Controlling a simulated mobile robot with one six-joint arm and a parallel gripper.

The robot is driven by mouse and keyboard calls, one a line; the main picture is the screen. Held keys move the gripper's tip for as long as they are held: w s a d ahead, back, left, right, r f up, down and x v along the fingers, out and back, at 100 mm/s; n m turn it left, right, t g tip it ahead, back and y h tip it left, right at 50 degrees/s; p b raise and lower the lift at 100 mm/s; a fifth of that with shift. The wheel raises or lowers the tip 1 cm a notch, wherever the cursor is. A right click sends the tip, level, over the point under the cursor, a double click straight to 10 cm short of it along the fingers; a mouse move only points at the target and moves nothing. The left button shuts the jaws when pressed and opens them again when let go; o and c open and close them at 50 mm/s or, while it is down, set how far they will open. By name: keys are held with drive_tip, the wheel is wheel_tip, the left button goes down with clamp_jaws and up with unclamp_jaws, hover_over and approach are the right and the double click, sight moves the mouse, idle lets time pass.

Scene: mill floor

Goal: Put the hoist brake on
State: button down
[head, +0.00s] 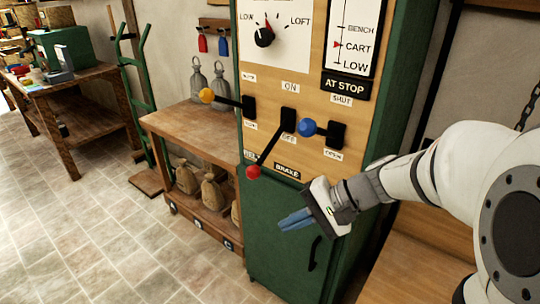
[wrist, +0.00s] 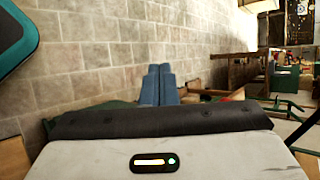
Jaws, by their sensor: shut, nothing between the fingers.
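The brake lever with its red knob (head: 253,172) is on the wooden control panel (head: 262,112) of a green cabinet, in the head view. Its arm slopes down and left from a black mount below the ON label (head: 290,87), its knob beside the BRAKE label (head: 287,171). My gripper (head: 296,219) is shut and empty, below and right of the red knob and apart from it, in front of the green lower door. Its blue fingers also show in the wrist view (wrist: 158,85), where no lever is seen.
A yellow-knobbed lever (head: 207,95) is left of the brake lever and a blue-knobbed lever (head: 307,127) right of it. Above are a dial (head: 264,36) and an AT STOP sign (head: 346,86). A wooden bench (head: 190,126) with sacks stands left. The tiled floor at left is clear.

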sight(270, 147)
drive_tip(key=w+d+f+m+t+y+b, duration=0.1)
drive_tip(key=w+d+m+t+y+b, duration=0.1)
drive_tip(key=w, duration=0.5)
drive_tip(key=w+d+f+m+t+y+b, duration=0.2)
drive_tip(key=w+d+m+t+y+b, duration=0.1)
drive_tip(key=w+d+t+b, duration=0.1)
drive_tip(key=w+t+b, duration=0.1)
drive_tip(key=w+t, duration=0.1)
drive_tip(key=w, duration=0.1)
drive_tip(key=shift+d+f+t, duration=0.25)
drive_tip(key=shift+d+t, duration=0.05)
drive_tip(key=shift+d, duration=0.1)
drive_tip(key=w+a+r+b, duration=0.2)
drive_tip(key=a, duration=0.9)
drive_tip(key=shift+w+m, duration=0.3)
drive_tip(key=shift+w, duration=0.05)
drive_tip(key=shift+a, duration=0.1)
